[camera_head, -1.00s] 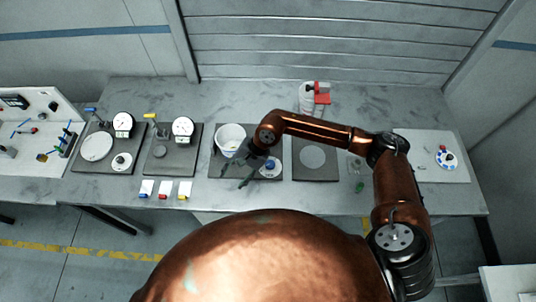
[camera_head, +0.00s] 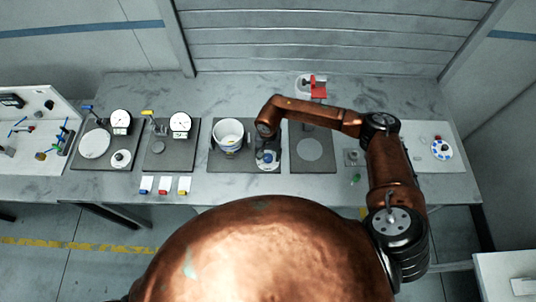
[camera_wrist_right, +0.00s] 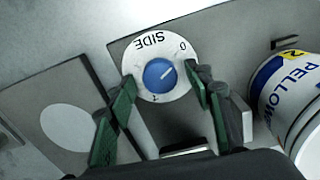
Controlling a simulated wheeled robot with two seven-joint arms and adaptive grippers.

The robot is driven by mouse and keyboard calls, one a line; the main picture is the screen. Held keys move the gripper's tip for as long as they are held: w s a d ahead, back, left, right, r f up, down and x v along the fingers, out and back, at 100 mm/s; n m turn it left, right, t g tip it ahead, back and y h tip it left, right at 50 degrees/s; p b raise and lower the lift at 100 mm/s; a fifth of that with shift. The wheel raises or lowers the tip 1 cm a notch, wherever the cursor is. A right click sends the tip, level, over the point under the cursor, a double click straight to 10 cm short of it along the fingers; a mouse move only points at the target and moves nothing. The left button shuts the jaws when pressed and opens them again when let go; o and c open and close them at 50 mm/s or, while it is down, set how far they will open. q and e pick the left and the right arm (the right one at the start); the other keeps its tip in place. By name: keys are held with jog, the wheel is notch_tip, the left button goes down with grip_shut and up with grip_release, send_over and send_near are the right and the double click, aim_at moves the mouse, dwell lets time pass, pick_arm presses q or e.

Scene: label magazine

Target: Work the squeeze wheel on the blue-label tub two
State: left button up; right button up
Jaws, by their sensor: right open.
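The white tub with blue label (camera_head: 228,131) stands on a dark plate. In the right wrist view the tub (camera_wrist_right: 292,98) lies at the right edge, with a yellow "2" tag and part of the word "PELLO". Beside it on the same plate is a white dial with a blue wheel (camera_wrist_right: 160,75), marked "SIDE", "0" and "1". My right gripper (camera_wrist_right: 162,82) is open, its green-padded fingers either side of the dial, with nothing held. Contact with the wheel cannot be told. In the head view my right gripper (camera_head: 267,155) points down over the dial and mostly hides it. My left gripper is not in view.
To the right is another dark plate with a pale disc (camera_head: 310,149). Two plates with gauges (camera_head: 180,124) stand to the left. Small colored blocks (camera_head: 164,187) lie at the front edge. A red-topped device (camera_head: 318,88) stands behind my arm.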

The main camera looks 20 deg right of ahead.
jog(key=c, duration=1.2)
jog(key=shift+o, duration=0.2)
